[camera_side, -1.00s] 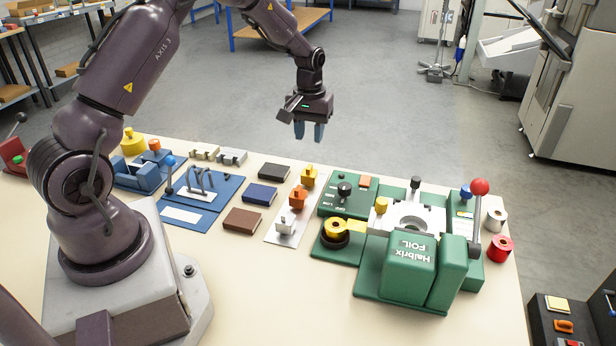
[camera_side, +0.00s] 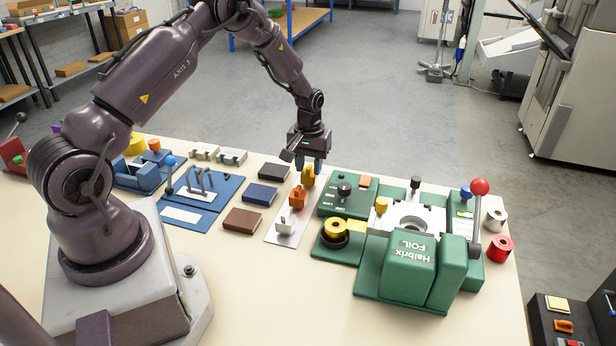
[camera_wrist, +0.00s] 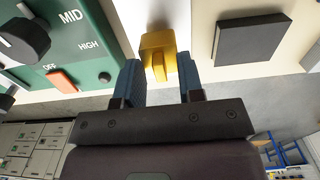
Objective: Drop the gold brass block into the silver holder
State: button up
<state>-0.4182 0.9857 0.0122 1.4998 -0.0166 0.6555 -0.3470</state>
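The gold brass block (camera_side: 308,178) stands at the far end of a pale plate (camera_side: 279,234), in a row with an orange block and a silver one. My gripper (camera_side: 308,164) is just above it, pointing down. In the wrist view the gold block (camera_wrist: 158,55) shows between the two blue fingertips (camera_wrist: 160,75), with a gap on each side. The fingers are open and hold nothing. A silver-grey notched holder (camera_side: 232,157) lies at the table's back edge, left of my gripper, beside a similar brass-toned one (camera_side: 204,151).
The orange block (camera_side: 298,200) and silver block (camera_side: 286,226) stand nearer on the plate. A dark book-like block (camera_side: 275,172) lies left of my gripper. The green foil machine (camera_side: 408,265) and its control panel (camera_side: 345,202) stand to the right, close by.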

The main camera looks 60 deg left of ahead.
aim_at(309, 167)
grip_shut()
jog(key=shift+r, duration=3.8)
jog(key=w+d+r+m, duration=0.2)
jog(key=d, duration=0.8)
jog(key=w+d+r+m, duration=0.1)
jog(key=w+d, duration=0.2)
jog(key=d, duration=0.6)
jog(key=w+d+r+m, duration=0.2)
jog(key=d, duration=0.8)
jog(key=shift+f, duration=2.9)
